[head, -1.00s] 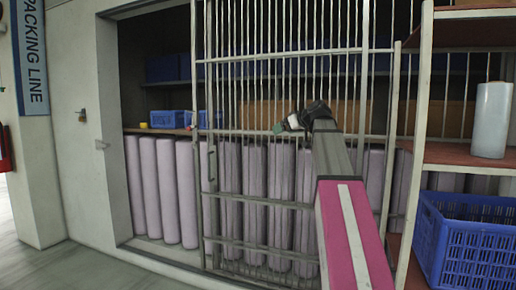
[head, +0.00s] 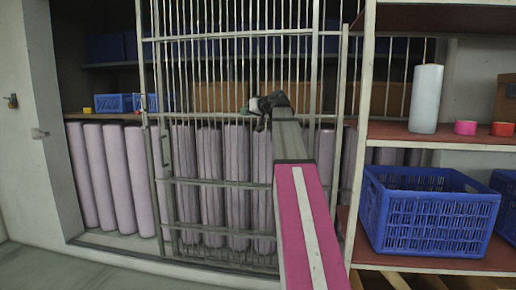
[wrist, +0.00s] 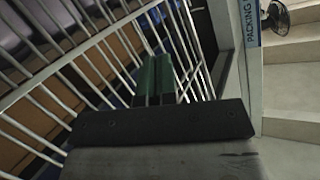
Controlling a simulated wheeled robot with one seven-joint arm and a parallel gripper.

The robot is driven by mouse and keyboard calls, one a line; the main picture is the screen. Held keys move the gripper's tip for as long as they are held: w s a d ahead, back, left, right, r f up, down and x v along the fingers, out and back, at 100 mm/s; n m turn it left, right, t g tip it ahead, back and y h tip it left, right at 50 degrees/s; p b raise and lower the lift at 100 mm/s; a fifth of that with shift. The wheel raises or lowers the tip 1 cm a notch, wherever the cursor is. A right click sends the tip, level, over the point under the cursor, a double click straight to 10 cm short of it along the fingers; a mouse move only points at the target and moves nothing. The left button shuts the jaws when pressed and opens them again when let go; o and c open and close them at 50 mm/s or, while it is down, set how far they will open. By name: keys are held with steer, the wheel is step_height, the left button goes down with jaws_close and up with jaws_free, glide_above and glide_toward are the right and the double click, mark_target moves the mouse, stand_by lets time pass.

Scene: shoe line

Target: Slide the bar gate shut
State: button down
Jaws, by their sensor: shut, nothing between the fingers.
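The bar gate (head: 170,182), a frame of pale upright metal bars, stands across the right part of the storage opening. The left part of the opening is uncovered. A handle shows on the gate's left edge. My gripper (head: 246,111) is in front of the gate's bars, right of its left edge, with my arm reaching up from below. In the wrist view the green fingertips (wrist: 154,80) are together, with nothing between them, and the bars (wrist: 80,60) run close beside them. Whether the fingers touch a bar cannot be told.
Rolled lilac sheets (head: 118,165) stand behind the gate and in the opening. A white jamb (head: 52,120) with a catch bounds the opening on the left. A rack (head: 420,135) with a blue crate (head: 425,215) and a white roll (head: 426,98) stands close on the right.

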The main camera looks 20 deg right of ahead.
steer(key=w+d+f+m+t+h, duration=0.3)
steer(key=w+d+f+m+h, duration=0.1)
steer(key=d+f+m, duration=0.75)
steer(key=w+d+f+m+t+h, duration=0.3)
steer(key=w+d+f+m, duration=0.1)
steer(key=d+f+m, duration=0.75)
steer(key=w+a+f+n, duration=0.1)
steer(key=w+a+n, duration=0.1)
steer(key=w, duration=1)
steer(key=shift+w+a+f, duration=0.15)
steer(key=shift+w+a, duration=0.15)
steer(key=shift+a, duration=0.45)
steer(key=shift+a, duration=0.1)
